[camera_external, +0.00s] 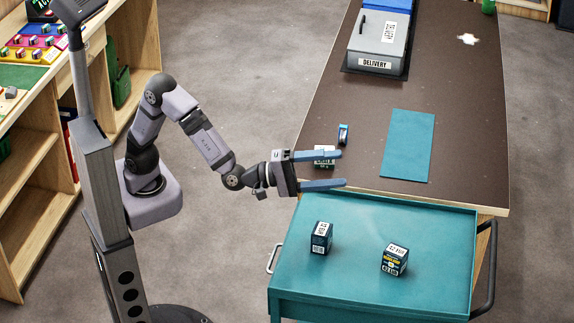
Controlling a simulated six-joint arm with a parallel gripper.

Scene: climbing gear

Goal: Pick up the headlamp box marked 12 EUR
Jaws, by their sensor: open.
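Two small dark boxes stand on the teal cart top (372,292). The right box (393,260) has a white top label and yellow and white print on its front; its price looks like 42 or 12 EUR, but the print is too small to be sure. The left box (321,237) has white labels, and I cannot read a price on it. My gripper (342,169) is open and empty, fingers pointing right, above the near left table edge. It is behind both cart boxes in the picture and apart from them.
A teal mat (407,146) lies bare on the brown table (468,130). A grey DELIVERY bin (380,42) stands farther back. The cart has raised rims.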

